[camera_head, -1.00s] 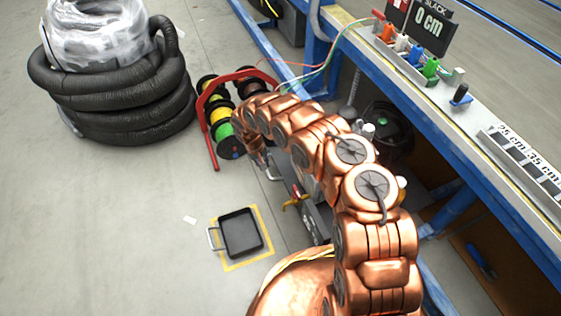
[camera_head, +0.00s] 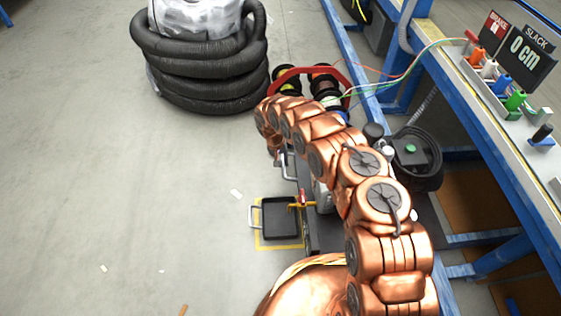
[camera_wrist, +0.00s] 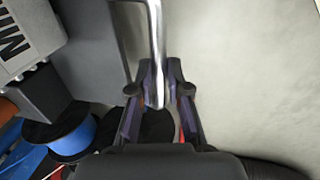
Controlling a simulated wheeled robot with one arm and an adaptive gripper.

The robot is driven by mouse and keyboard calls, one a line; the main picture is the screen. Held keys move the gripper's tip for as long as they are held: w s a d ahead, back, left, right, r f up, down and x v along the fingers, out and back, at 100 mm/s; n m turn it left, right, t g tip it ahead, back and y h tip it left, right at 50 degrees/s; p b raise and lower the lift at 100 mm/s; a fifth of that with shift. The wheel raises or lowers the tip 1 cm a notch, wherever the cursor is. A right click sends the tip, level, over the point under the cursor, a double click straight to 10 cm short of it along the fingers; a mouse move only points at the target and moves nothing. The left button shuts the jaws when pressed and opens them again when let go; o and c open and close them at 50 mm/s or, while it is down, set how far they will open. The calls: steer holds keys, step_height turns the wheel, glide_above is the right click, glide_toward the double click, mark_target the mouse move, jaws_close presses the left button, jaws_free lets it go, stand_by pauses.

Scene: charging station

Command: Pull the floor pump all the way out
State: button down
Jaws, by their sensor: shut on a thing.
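The floor pump (camera_head: 316,234) is a dark grey unit on the floor beside the blue bench frame. A black round part with a green cap, apparently its motor (camera_head: 410,150), stands at the bench's edge. Its silver handle (camera_head: 287,166) also shows in the wrist view (camera_wrist: 154,35). My gripper (camera_wrist: 158,85) is shut on that handle, with the bar between its two fingers. In the head view my arm covers the middle of the pump and most of the gripper.
A black tray (camera_head: 281,219) in a yellow floor outline lies close to the pump's left side. A red-framed cable reel rack (camera_head: 309,70) and coiled black hose (camera_head: 205,70) stand behind. The bench (camera_head: 470,100) is on the right. Floor at left is mostly clear.

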steer(key=shift+a, duration=0.35)
steer(key=c, duration=1.1)
jaws_free()
steer(key=shift+c, duration=0.2)
steer(key=shift+d, duration=0.1)
steer(key=shift+r, duration=0.1)
step_height(320, 180, up, 12)
steer(key=a, duration=0.2)
steer(key=shift+a, duration=0.15)
